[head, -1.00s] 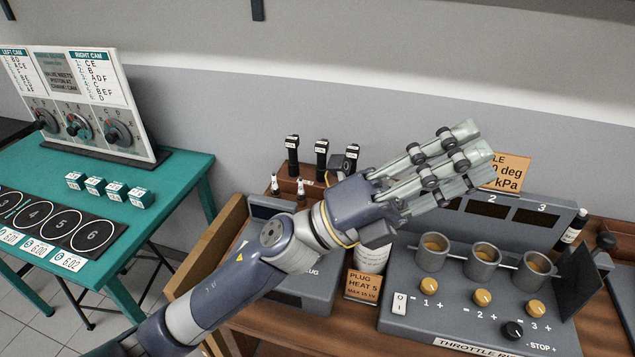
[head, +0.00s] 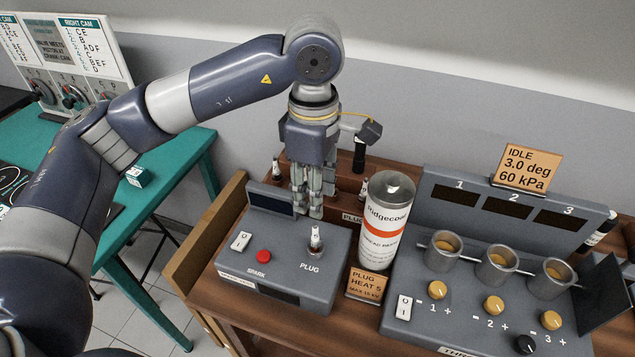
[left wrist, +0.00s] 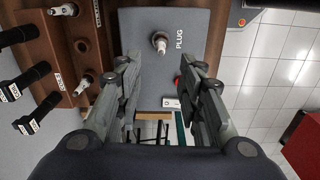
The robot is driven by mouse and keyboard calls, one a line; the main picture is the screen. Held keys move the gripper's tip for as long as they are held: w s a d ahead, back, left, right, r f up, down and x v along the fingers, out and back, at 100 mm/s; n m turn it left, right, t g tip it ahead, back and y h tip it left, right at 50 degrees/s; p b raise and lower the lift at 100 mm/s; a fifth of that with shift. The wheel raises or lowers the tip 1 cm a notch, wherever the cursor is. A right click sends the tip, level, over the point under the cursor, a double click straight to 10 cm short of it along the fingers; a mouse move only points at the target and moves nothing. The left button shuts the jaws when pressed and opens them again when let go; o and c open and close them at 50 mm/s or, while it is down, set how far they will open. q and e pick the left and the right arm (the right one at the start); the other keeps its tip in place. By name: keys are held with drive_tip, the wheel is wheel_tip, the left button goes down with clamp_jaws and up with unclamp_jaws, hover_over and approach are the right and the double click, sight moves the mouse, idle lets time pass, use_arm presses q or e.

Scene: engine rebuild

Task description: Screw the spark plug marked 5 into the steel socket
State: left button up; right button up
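A white-topped spark plug (head: 315,240) stands upright at the "PLUG" spot of the grey spark tester (head: 240,268); its number is not legible, and any steel socket under it is too small to make out. It also shows in the left wrist view (left wrist: 160,43), beyond the fingertips. Other plugs (head: 276,168) (left wrist: 82,84) stand in the wooden rack (head: 344,184). My left gripper (head: 312,208) points down over the tester's rear edge, near the rack. In the left wrist view its fingers (left wrist: 158,66) are apart with nothing between them. My right gripper is out of view.
A card (head: 367,284) reads "PLUG HEAT 5". A tall white canister (head: 385,225) stands right of the tester. A throttle panel (head: 470,310) with three steel cups fills the right. A teal table (head: 165,170) is at left.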

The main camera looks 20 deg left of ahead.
sight(314, 224)
use_arm(q)
drive_tip(key=shift+f, duration=0.35)
wheel_tip(314, 224, down, 8)
drive_tip(key=p, duration=0.3)
drive_tip(key=shift+s, duration=0.1)
drive_tip(key=shift+f, duration=1)
